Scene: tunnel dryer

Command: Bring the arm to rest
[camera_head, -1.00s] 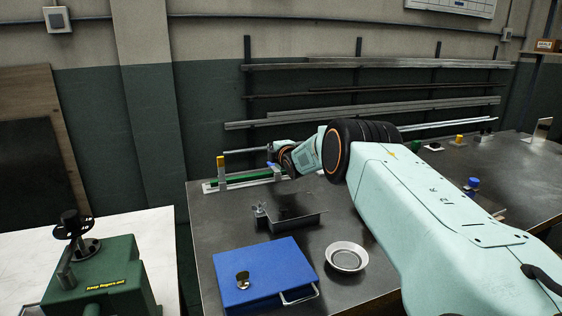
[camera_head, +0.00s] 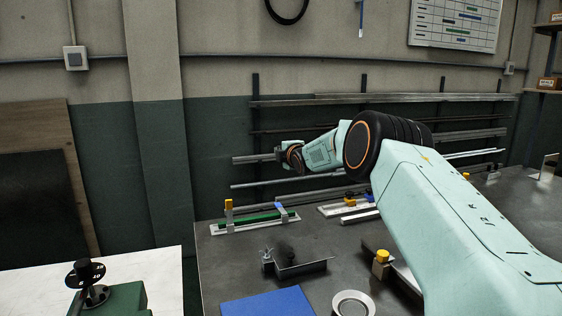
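My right arm comes in from the right and reaches over the dark table (camera_head: 225,270). Its far end, with the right gripper (camera_head: 281,154), points left and stands in front of the wall rack, above the table. The fingers are small and dark there, so I cannot tell whether they are open or shut. I make out nothing held. My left gripper is not in view.
On the table are a green-barred fixture (camera_head: 262,221), a dark metal bracket (camera_head: 300,269), a blue case (camera_head: 268,304) and a round metal dish (camera_head: 352,304). A yellow-knobbed fixture (camera_head: 382,259) sits beside my forearm. Metal bars hang on the wall rack (camera_head: 300,101).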

